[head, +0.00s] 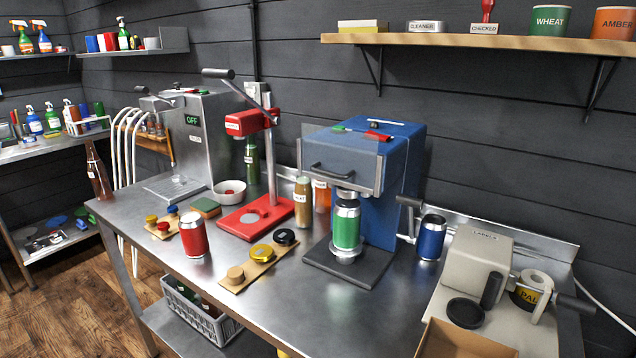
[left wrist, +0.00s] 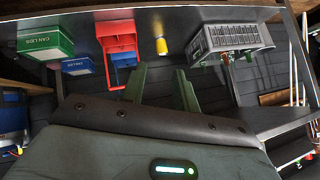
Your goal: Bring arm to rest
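My left gripper (left wrist: 160,76) shows in the left wrist view only. Its two green fingers stand apart with nothing between them, so it is open. Beyond the fingertips is a metal shelf (left wrist: 210,20) with boxes and a grey crate; the fingers do not appear to touch any of it. In the head view neither gripper shows, and my right gripper is in neither view. The steel workbench (head: 290,300) fills the middle of the head view.
The bench bears a blue can seamer (head: 395,185) with a green can, a red press (head: 242,222), a red can (head: 194,235), a blue can (head: 431,238) and a label machine (head: 470,265). In the wrist view, a green box (left wrist: 45,40) and a grey crate (left wrist: 232,38) flank a yellow cylinder (left wrist: 161,46).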

